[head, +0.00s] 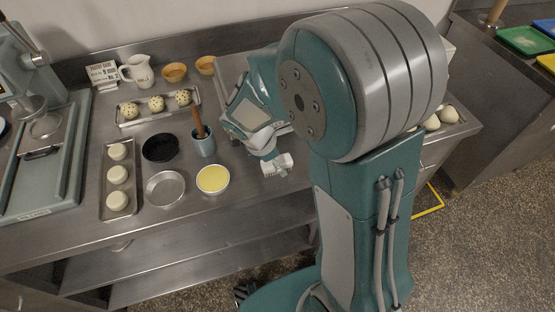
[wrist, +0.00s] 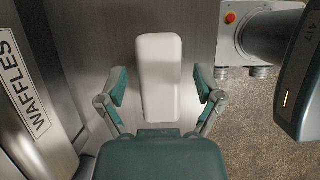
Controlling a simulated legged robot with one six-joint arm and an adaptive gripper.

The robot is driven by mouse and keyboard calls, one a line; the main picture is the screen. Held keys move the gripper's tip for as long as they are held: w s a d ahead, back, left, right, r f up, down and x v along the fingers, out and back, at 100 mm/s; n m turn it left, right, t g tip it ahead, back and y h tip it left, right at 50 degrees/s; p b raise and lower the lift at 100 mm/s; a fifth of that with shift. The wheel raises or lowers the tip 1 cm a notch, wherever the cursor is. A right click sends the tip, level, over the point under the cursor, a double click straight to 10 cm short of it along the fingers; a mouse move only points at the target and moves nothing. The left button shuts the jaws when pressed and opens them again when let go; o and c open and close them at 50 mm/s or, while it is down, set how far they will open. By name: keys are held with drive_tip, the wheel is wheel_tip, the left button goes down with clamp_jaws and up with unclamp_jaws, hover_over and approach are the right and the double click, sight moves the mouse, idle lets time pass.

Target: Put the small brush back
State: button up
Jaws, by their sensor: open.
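A small white brush (head: 279,166) shows at the front edge of the steel counter, just below my gripper (head: 266,153). Short bristle-like teeth seem to show along its lower side. In the wrist view, the brush's smooth, rounded white back (wrist: 159,75) lies lengthwise between the two spread fingers of my gripper (wrist: 160,86). A gap shows on each side of it, so my gripper is open around it and not clamped. A blue-grey cup (head: 203,146) with a wooden-handled tool (head: 197,121) stands to the left of my gripper. My arm hides part of the counter behind it.
On the steel counter (head: 80,218) stand a yellow-filled dish (head: 213,179), an empty tin (head: 165,189), a black tin (head: 160,148), and a tray with pale rolls (head: 118,216). A jug (head: 139,71) stands behind. A "WAFFLES" label (wrist: 22,82) is at left in the wrist view.

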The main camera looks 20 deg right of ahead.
drive_tip(key=v, duration=1.2)
drive_tip(key=s+d+r+m+t+y, duration=0.2)
drive_tip(key=s+r+m, duration=0.2)
drive_tip(key=s+m, duration=0.3)
drive_tip(key=s+d+r+m+t+y, duration=0.2)
drive_tip(key=s+m, duration=0.5)
drive_tip(key=m, duration=0.4)
drive_tip(key=shift+d+r+t+y, duration=0.3)
drive_tip(key=shift+r+t, duration=0.5)
drive_tip(key=shift+r, duration=0.2)
